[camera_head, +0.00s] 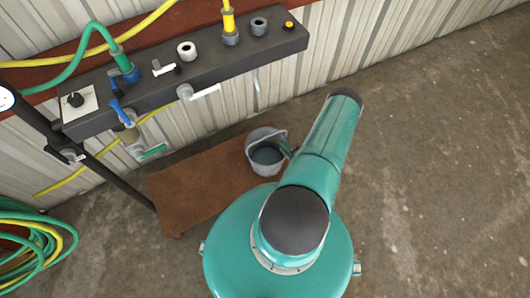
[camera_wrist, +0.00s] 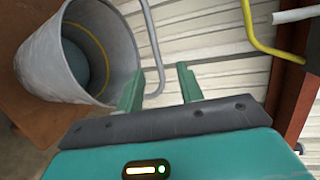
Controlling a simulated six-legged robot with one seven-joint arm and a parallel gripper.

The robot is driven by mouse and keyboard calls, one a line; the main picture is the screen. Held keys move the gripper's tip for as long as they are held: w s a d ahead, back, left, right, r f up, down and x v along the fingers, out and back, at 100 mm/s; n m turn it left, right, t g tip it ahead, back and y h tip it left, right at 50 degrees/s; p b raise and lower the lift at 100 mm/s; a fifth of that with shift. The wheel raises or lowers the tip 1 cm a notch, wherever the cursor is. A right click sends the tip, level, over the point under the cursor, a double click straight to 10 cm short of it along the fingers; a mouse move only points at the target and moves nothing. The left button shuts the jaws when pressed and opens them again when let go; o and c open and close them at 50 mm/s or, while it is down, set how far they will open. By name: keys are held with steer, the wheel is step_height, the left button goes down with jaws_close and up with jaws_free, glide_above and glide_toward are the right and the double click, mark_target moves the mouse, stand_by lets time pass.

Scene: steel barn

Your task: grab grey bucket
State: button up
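The grey bucket (camera_head: 262,139) stands upright on a brown board, open at the top with a wire handle. In the wrist view the bucket (camera_wrist: 45,62) is at the upper left, its mouth facing right. My gripper (camera_wrist: 160,82) is open, its two green fingers apart with nothing clamped between them. A grey curved bar, seemingly the bucket's handle (camera_wrist: 153,48), runs down into the gap between the fingers. The left finger is close to the bucket's rim; I cannot tell whether they touch. In the head view my arm hides most of the gripper, just right of the bucket.
The brown board (camera_head: 190,190) lies by the ribbed metal wall. A dark panel (camera_head: 215,65) with taps and hose fittings hangs above it. Coiled green and yellow hoses (camera_head: 30,245) lie at the lower left. The concrete floor (camera_head: 430,170) at right is clear.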

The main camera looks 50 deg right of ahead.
steer(key=a+f+x, duration=0.1)
steer(key=x, duration=1.1)
steer(key=shift+w+d, duration=0.4)
jaws_close()
steer(key=shift+d, duration=0.1)
stand_by(0.7)
